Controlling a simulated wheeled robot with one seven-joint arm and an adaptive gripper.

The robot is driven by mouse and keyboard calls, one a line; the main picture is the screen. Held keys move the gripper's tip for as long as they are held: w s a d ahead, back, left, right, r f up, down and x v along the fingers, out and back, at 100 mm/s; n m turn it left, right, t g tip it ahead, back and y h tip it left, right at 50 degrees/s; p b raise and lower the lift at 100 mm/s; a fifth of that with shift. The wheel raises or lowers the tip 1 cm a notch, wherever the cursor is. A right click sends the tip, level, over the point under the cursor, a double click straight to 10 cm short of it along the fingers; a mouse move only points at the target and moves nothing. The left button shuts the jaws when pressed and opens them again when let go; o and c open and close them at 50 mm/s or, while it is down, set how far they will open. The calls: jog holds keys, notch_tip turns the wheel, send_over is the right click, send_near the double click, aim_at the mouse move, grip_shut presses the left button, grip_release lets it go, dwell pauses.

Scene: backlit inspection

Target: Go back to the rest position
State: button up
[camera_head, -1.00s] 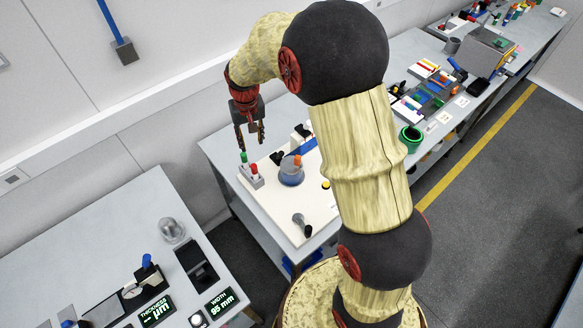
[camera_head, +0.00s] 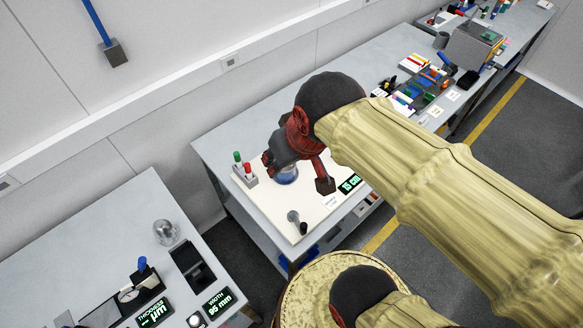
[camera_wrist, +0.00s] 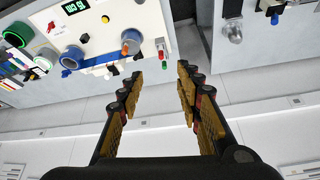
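My gripper is open and empty in the wrist view (camera_wrist: 159,76), with its two fingers well apart and nothing between them. In the head view my bent arm reaches over the white panel (camera_head: 262,206) on the middle bench, and the wrist and gripper hide part of it. The fingertips cannot be made out clearly there. In the wrist view the panel (camera_wrist: 100,20) lies beyond the fingers, apart from them.
A holder with green and red pegs (camera_head: 243,172) stands at the panel's left edge, near my wrist. A lit display (camera_head: 350,184) is at its right. The left bench (camera_head: 110,217) holds gauges and a metal dome (camera_head: 166,232). The floor (camera_head: 490,165) at right is clear.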

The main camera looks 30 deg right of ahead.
jog(key=s, duration=0.3)
jog(key=shift+f, duration=0.1)
notch_tip(320, 180, down, 21)
jog(key=b, duration=2.1)
